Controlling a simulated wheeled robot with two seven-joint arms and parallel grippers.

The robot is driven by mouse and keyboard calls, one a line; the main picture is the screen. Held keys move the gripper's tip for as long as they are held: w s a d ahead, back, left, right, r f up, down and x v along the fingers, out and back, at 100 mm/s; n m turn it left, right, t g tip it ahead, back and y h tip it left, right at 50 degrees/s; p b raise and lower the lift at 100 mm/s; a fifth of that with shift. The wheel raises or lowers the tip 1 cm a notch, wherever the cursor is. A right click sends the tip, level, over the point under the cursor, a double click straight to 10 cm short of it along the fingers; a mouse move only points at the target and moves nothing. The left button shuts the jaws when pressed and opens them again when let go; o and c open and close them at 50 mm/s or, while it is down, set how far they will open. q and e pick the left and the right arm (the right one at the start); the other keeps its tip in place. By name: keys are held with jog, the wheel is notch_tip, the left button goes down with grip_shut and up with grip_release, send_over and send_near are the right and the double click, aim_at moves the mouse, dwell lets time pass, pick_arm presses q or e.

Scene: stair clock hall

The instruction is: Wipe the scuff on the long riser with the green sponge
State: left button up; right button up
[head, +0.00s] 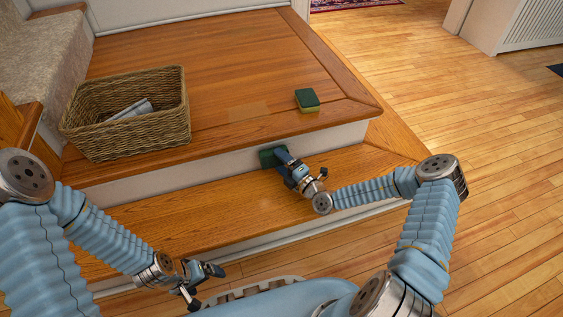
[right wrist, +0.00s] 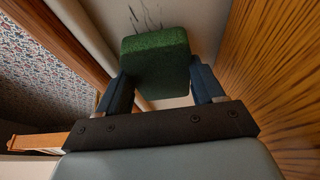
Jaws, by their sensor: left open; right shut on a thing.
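My right gripper (head: 283,156) is shut on a green sponge (head: 267,158) at the long white riser (head: 335,137), just under the landing's nosing. In the right wrist view the sponge (right wrist: 155,58) sits between both fingers of the gripper (right wrist: 162,88). The scuff (right wrist: 146,18), several dark streaks on the riser, shows just beyond the sponge's edge; part of it may be hidden. Whether the sponge touches the riser I cannot tell. In the head view the scuff is not visible. My left gripper (head: 204,286) is open and empty, low in front of the lower step.
A second sponge, green and yellow (head: 307,100), lies on the wooden landing (head: 215,60). A wicker basket (head: 135,130) with a grey item (head: 132,109) stands at the landing's left. A paler patch (head: 248,112) marks the landing. The lower tread (head: 200,215) is clear beside my right gripper.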

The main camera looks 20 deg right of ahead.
jog(key=shift+w, duration=0.75)
jog(key=shift+d, duration=0.1)
